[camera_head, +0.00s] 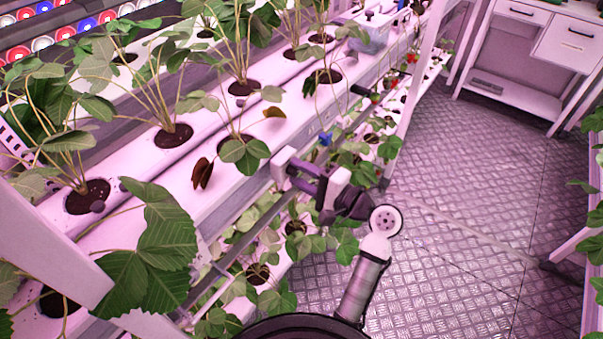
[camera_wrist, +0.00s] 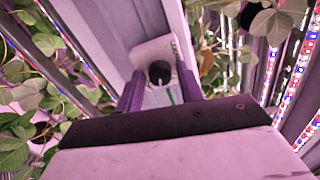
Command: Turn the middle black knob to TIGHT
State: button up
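My gripper (camera_wrist: 160,85) is open, with one purple finger on each side of the knob. I cannot tell whether the fingers touch it. A short green mark shows below the knob; no lettering is legible. In the head view my gripper (camera_head: 298,175) reaches left to the pale housing (camera_head: 283,164) on the front of the rack; the knob itself is hidden there.
The white planting rack (camera_head: 225,190) with strawberry plants runs along the left. A blue fitting (camera_head: 325,138) and a black fitting (camera_head: 360,90) stick out further along its front. Leaves hang close below my gripper. The metal floor (camera_head: 470,210) to the right is clear.

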jog(key=shift+o, duration=0.8)
jog(key=b+v, duration=0.4)
jog(key=v, duration=0.9)
jog(key=shift+s+d, duration=0.25)
jog(key=shift+d, duration=0.05)
